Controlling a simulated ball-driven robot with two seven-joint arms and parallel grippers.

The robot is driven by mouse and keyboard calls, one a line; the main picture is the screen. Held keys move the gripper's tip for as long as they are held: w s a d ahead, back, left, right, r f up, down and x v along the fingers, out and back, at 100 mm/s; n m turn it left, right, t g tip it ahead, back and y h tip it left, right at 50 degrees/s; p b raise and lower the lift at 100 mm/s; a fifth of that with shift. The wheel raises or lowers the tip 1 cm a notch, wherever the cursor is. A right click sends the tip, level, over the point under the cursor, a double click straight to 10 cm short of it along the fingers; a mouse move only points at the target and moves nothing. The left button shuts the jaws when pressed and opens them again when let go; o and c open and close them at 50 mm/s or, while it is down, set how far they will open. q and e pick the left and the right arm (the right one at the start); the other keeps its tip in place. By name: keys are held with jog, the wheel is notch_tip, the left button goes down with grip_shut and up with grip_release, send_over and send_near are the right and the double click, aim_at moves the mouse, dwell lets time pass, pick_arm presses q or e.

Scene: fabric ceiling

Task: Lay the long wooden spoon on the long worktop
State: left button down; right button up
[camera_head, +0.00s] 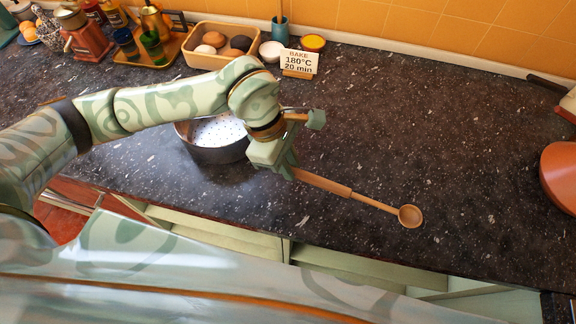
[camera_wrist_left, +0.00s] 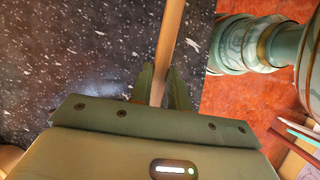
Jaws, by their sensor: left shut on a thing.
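My left gripper (camera_head: 288,166) is shut on the handle of the long wooden spoon (camera_head: 345,190), near the front of the long dark speckled worktop (camera_head: 420,130). The spoon points right and toward the front edge in the head view, its round bowl at the far end. I cannot tell whether it touches the worktop. In the left wrist view, the pale handle (camera_wrist_left: 170,40) runs up from between the fingers (camera_wrist_left: 160,88), with worktop on its left and red floor on its right. My right gripper is not in view.
An orange-red pot (camera_head: 560,178) stands at the right. The worktop's middle right is clear.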

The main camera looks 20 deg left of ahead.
pick_arm(q)
jog(key=shift+s+d+f+n, duration=0.1)
jog(key=shift+s+f+n, duration=0.25)
jog(key=shift+n, duration=0.15)
jog(key=shift+f+n+t+h, duration=0.15)
jog(key=shift+n+t+h, duration=0.15)
jog(key=shift+n, duration=0.1)
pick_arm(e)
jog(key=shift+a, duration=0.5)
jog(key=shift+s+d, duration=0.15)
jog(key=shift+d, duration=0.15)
